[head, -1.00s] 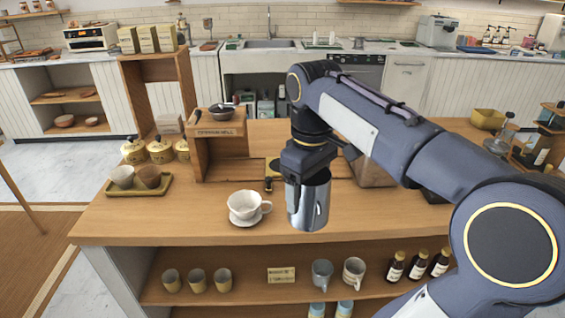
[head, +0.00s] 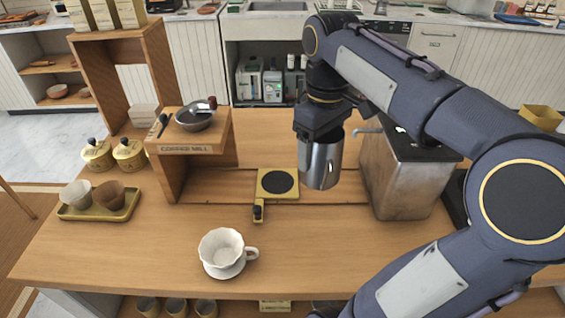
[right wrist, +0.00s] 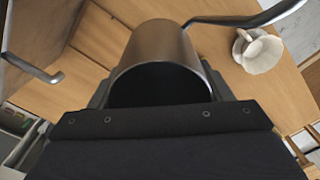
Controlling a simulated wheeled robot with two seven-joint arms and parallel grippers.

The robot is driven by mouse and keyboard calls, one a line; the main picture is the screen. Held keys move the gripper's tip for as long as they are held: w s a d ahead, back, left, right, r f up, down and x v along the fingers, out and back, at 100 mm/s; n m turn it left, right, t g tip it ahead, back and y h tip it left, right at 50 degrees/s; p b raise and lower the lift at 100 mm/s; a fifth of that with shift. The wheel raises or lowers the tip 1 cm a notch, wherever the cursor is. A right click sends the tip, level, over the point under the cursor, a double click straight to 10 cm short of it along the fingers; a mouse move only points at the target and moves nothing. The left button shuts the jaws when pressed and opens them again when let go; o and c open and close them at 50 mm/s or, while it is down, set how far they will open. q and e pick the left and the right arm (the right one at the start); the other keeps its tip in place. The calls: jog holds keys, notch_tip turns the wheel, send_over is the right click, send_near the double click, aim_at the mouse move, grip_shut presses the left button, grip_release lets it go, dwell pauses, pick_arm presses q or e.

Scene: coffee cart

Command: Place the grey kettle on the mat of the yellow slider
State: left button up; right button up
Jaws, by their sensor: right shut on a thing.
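The grey kettle (head: 321,164) is a shiny metal cylinder hanging upright from my right gripper (head: 322,136), which is shut on it. In the right wrist view the kettle (right wrist: 160,52) shows its open top and a thin curved spout at upper right. The yellow slider (head: 265,193) lies on the counter, left of the kettle in the head view. Its round black mat (head: 278,182) is bare, and a black knob (head: 258,212) sits on its front arm. The kettle appears above the counter, apart from the mat. My left gripper is not in view.
A metal box with a tap (head: 402,185) stands close right of the kettle. The counter between cup and slider is clear.

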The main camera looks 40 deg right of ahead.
jog(key=shift+w+d+f+p, duration=0.1)
jog(key=shift+w+f+p, duration=0.1)
jog(key=shift+w+f, duration=2.1)
jog(key=shift+w+a+f+p, duration=0.1)
jog(key=shift+w+f+p, duration=0.1)
jog(key=shift+w+f, duration=2)
jog(key=shift+w+d+f+p, duration=0.1)
jog(key=shift+w+f+p, duration=0.1)
jog(key=shift+w+f, duration=2.1)
jog(key=shift+w+r, duration=0.35)
jog(key=shift+f, duration=0.1)
jog(key=o, duration=1.3)
